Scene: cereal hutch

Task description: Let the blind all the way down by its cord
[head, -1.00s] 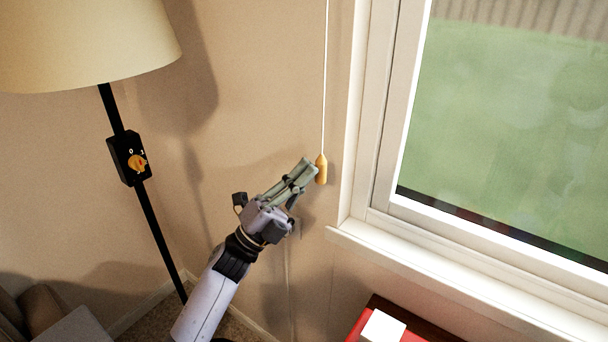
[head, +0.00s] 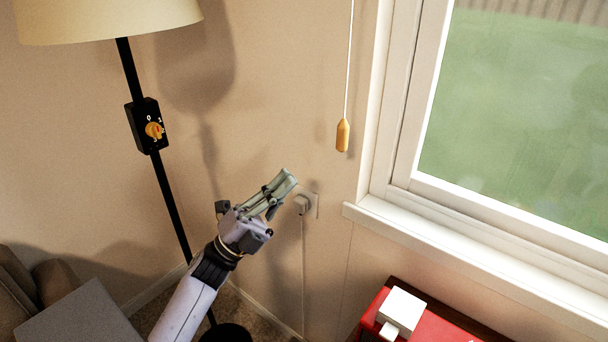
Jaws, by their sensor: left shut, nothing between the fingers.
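The blind's cord (head: 349,60) hangs straight down the wall just left of the window frame. It ends in an orange-yellow pull (head: 343,135), which hangs upright and free. My left gripper (head: 286,181) is shut and empty, below and to the left of the pull, clearly apart from it. The blind itself is out of view above; only glass and window frame (head: 407,130) show. My right gripper is not in view.
A floor lamp (head: 170,200) with a black switch box (head: 149,125) stands at left. A red-topped piece of furniture (head: 440,325) with a white box (head: 402,312) stands under the sill (head: 400,225).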

